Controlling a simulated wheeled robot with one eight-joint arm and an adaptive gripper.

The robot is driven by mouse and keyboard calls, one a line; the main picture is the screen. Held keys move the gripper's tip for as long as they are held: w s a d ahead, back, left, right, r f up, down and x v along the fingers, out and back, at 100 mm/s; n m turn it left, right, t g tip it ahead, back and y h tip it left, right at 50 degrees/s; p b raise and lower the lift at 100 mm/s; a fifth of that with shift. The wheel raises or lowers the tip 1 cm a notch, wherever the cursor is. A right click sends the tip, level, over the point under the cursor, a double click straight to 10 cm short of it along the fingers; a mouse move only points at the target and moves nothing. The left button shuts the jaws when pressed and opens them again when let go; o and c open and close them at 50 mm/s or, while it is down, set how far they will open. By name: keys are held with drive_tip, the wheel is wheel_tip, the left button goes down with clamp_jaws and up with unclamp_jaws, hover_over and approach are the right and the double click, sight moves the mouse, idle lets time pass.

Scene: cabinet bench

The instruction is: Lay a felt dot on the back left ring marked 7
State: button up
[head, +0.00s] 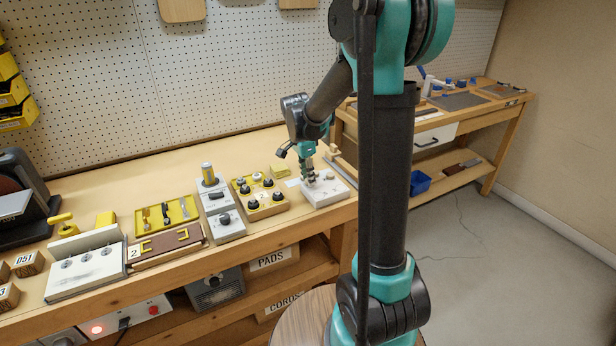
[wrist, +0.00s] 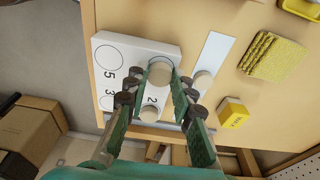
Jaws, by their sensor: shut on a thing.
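The white board (head: 328,186) stands on the bench below my gripper (head: 309,176). In the wrist view the board (wrist: 133,56) shows rings marked 5 and 2, and another marked 3 partly behind a finger. My gripper (wrist: 157,82) is shut on a cream felt dot (wrist: 160,71), held between its fingertips over the board. I cannot tell whether this dot touches the board. Another pale dot (wrist: 148,115) lies by the 2. I cannot read a 7; its mark may be hidden by the dot or fingers.
A white strip (wrist: 214,54) with a pale disc (wrist: 203,79) lies beside the board. A yellow sponge-like block (wrist: 258,52) and a small yellow block (wrist: 233,113) are farther right.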

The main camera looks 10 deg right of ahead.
drive_tip(key=shift+f, duration=0.25)
idle(0.3)
drive_tip(key=o, duration=1.2)
drive_tip(key=shift+r, duration=0.1)
drive_tip(key=shift+r, duration=3.45)
drive_tip(key=s+d+f+n+t, duration=0.1)
drive_tip(key=s+f+n, duration=0.2)
drive_tip(key=s, duration=0.4)
drive_tip(key=s+d+f+n+t+y, duration=0.1)
drive_tip(key=s+d+f+n, duration=0.1)
drive_tip(key=s+f+n, duration=0.2)
drive_tip(key=s+d+f+n+t, duration=0.1)
drive_tip(key=s+f+n, duration=0.2)
drive_tip(key=s+n, duration=0.4)
drive_tip(key=shift+s+d+f+t+y, duration=0.1)
drive_tip(key=shift+s+f+t+y, duration=0.1)
drive_tip(key=shift+s, duration=0.8)
drive_tip(key=shift+s+d+f+t+y, duration=0.1)
drive_tip(key=shift+s+f+y, duration=0.1)
drive_tip(key=shift+s, duration=0.75)
